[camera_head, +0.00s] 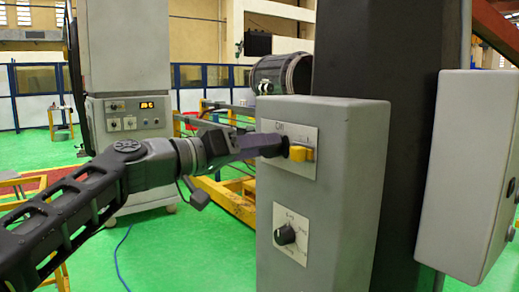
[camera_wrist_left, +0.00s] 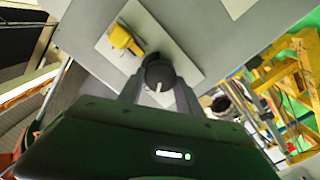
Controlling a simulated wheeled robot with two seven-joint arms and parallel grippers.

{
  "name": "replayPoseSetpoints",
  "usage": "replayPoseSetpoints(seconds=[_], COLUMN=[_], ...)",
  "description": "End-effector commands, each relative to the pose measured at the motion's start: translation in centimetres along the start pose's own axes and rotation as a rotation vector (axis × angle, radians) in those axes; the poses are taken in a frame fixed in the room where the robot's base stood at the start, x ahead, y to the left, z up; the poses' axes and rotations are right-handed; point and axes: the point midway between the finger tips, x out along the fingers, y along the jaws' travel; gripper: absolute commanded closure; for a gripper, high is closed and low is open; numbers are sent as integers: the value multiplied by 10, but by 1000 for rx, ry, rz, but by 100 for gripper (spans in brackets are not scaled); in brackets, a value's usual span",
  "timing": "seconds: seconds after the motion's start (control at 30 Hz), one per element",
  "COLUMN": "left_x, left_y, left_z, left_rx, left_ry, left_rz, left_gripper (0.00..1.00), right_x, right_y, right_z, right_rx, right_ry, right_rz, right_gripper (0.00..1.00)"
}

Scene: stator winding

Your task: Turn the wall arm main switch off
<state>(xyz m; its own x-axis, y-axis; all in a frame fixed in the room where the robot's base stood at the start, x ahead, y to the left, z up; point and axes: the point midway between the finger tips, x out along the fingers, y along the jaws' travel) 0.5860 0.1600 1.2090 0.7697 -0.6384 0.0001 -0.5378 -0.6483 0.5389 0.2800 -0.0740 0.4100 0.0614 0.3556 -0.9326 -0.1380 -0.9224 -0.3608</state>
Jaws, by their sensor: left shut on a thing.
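The main switch is a black round knob on a pale square plate (camera_head: 303,134), on the upper front of a grey box. In the left wrist view the black knob (camera_wrist_left: 158,75) has a white mark and sits between my two fingers. A yellow block (camera_head: 301,154) is on the same plate beside the knob, and it also shows in the left wrist view (camera_wrist_left: 124,38). My left gripper (camera_head: 281,147) reaches the plate from the left and is shut on the knob. It hides most of the knob in the head view. My right gripper is not in view.
A second black knob (camera_head: 285,235) is on a lower plate of the same grey box (camera_head: 350,190). A dark column stands behind it, with another grey box (camera_head: 470,170) at right. A grey cabinet (camera_head: 125,130) and yellow frames (camera_head: 237,202) stand behind my arm.

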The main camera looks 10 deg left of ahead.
Motion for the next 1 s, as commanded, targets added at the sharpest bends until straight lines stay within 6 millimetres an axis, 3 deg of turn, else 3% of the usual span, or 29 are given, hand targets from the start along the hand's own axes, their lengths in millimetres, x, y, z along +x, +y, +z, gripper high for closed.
replayPoseSetpoints(seconds=[1.0], left_x=[0], left_y=[-3], left_z=[1], left_rx=[-904], left_ry=[1], left_rz=[-1], left_gripper=[99], right_x=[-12], right_y=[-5], right_z=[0], right_rx=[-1], right_ry=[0], right_rz=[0], right_gripper=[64])
